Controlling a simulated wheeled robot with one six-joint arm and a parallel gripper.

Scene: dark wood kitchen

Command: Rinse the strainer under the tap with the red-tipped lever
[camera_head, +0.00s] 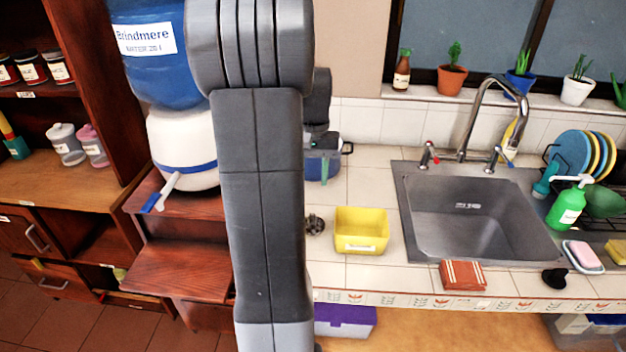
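The sink (425,235) is a steel basin set in the tiled counter on the right, and it looks empty. A tall curved tap (485,84) stands behind it. A red-tipped lever (428,155) is at the tap's left and a blue-tipped lever (496,158) at its right. No water shows. A small dark round piece (316,226), which looks like the strainer, lies on the counter left of the yellow tub, close beside my arm in the picture. My arm crosses the view from top to bottom; I cannot make out my gripper.
A yellow tub (361,231) and a reddish-brown folded cloth (463,275) sit left of and before the sink. A black item (554,279), a soap dish (583,258), a green bottle (567,205) and a plate rack are at right. A blue pot (322,166) is partly hidden.

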